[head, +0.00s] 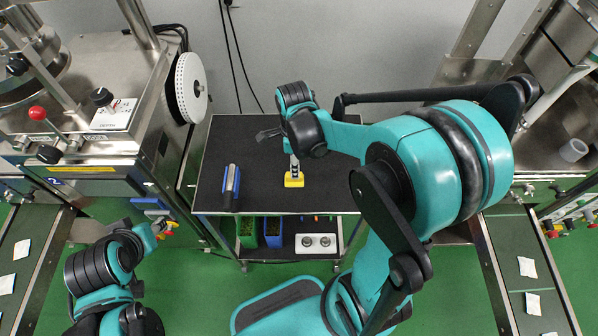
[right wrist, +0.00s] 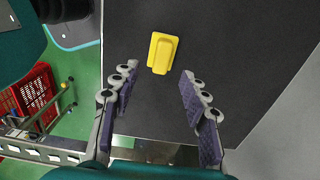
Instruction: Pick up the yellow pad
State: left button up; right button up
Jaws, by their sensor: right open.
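The yellow pad (head: 294,180) lies on the black top of the cart, near its front edge and right of its middle. It also shows in the right wrist view (right wrist: 162,53), with a raised ridge. My right gripper (right wrist: 160,85) is open and empty. Its two fingers point toward the pad, which lies just past the fingertips and is not gripped. In the head view the right gripper (head: 281,150) is over the cart, partly hidden by my wrist. My left arm is low at the left, with its gripper (head: 158,229) small beside the machine; its jaws are unclear.
A blue-and-dark handheld tool (head: 231,187) lies on the cart (head: 255,200) left of the pad. Bins (head: 272,232) and a white panel (head: 316,244) stand on the lower shelf. Steel machines flank the cart. A red crate (right wrist: 36,93) shows in the wrist view.

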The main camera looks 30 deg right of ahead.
notch_tip(320, 180, down, 2)
jog(key=shift+a+f+b, duration=0.1)
jog(key=shift+b, duration=0.3)
jog(key=f, duration=0.1)
jog(key=f+b, duration=0.1)
jog(key=f, duration=0.1)
jog(key=f+b, duration=0.1)
jog(key=f, duration=0.1)
jog(key=shift+w, duration=0.25)
jog(key=shift+r, duration=0.1)
jog(key=shift+a, duration=0.1)
grip_shut()
